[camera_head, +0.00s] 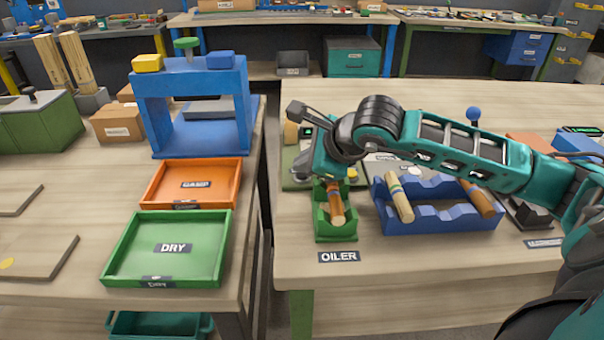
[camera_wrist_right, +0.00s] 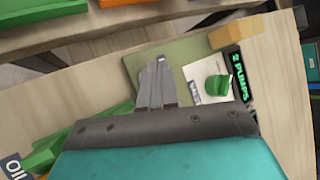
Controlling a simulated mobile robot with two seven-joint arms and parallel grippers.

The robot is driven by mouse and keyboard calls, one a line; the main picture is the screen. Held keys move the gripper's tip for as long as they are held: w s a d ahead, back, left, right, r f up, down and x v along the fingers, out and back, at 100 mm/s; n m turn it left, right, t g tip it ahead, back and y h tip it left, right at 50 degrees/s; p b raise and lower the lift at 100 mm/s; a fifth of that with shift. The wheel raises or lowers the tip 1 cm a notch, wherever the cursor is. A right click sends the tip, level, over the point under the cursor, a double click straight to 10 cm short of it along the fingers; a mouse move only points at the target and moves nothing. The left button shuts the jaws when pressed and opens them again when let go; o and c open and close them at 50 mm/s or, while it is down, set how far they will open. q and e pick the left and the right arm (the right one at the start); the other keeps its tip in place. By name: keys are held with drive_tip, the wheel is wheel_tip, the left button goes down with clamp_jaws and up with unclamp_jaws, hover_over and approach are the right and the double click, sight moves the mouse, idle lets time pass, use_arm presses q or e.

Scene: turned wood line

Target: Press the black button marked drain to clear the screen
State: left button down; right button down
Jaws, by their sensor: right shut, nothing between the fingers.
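The oiler station has a green base plate (camera_head: 293,182), which also shows in the right wrist view (camera_wrist_right: 180,55). A small black screen (camera_wrist_right: 238,75) there reads "2 PUMPS" in green. Beside it, a green knob (camera_wrist_right: 217,86) sits on a pale labelled plate. I cannot make out a black button marked drain; my right gripper and wrist cover part of the station. My right gripper (camera_head: 303,165) is low over the plate. In the right wrist view its fingers (camera_wrist_right: 157,68) are closed together and empty; contact with anything below cannot be told. My left gripper is not in view.
A green holder (camera_head: 336,229) with a wooden handle stands in front, behind the OILER label (camera_head: 338,256). A blue rack (camera_head: 440,219) with wooden handles is to the right. Orange (camera_head: 157,196) and green (camera_head: 135,275) trays lie on the left table, across a gap.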

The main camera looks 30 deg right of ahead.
drive_tip(key=shift+f+b, duration=0.25)
drive_tip(key=shift+b, duration=0.1)
idle(0.6)
drive_tip(key=shift+r, duration=0.8)
drive_tip(key=shift+p, duration=0.3)
drive_tip(key=shift+r+p, duration=1.3)
drive_tip(key=shift+r, duration=1.2)
